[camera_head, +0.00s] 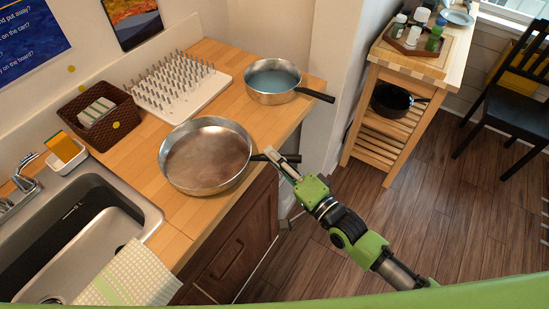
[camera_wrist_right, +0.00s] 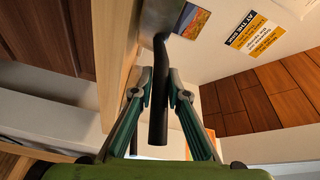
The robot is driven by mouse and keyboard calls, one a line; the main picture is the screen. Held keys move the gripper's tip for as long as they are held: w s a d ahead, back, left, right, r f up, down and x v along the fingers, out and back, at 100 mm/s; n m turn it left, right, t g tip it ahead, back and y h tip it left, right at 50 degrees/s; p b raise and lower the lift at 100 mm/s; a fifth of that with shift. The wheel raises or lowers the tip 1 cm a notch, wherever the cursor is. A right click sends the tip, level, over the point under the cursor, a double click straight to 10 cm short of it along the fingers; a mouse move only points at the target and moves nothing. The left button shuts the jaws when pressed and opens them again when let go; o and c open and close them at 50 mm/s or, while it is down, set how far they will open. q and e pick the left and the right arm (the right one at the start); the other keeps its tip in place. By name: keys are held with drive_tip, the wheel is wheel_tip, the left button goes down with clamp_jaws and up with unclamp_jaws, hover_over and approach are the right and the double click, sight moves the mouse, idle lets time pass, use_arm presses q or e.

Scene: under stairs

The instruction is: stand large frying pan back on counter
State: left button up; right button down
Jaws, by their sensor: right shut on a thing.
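My right gripper (camera_head: 281,160) is shut on this handle from the floor side. In the right wrist view the handle runs between the two fingers (camera_wrist_right: 160,88). The fingertips partly hide the handle in the head view. My left gripper is not in view.
A smaller pan (camera_head: 273,79) with a bluish inside stands at the counter's far end. A white peg rack (camera_head: 181,87) and a brown basket (camera_head: 103,117) line the wall. The sink (camera_head: 85,235) and a checked towel (camera_head: 128,276) are nearer. A wooden cart (camera_head: 403,70) stands beyond.

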drive_tip(key=shift+f, duration=0.15)
drive_tip(key=c, duration=2.3)
unclamp_jaws()
drive_tip(key=shift+f, duration=0.35)
drive_tip(key=o, duration=0.3)
drive_tip(key=shift+o, duration=0.2)
drive_tip(key=shift+r, duration=0.1)
drive_tip(key=shift+s+d, duration=0.15)
drive_tip(key=b+v, duration=0.2)
drive_tip(key=v, duration=0.9)
drive_tip(key=shift+s+d, duration=0.25)
drive_tip(key=shift+s, duration=0.05)
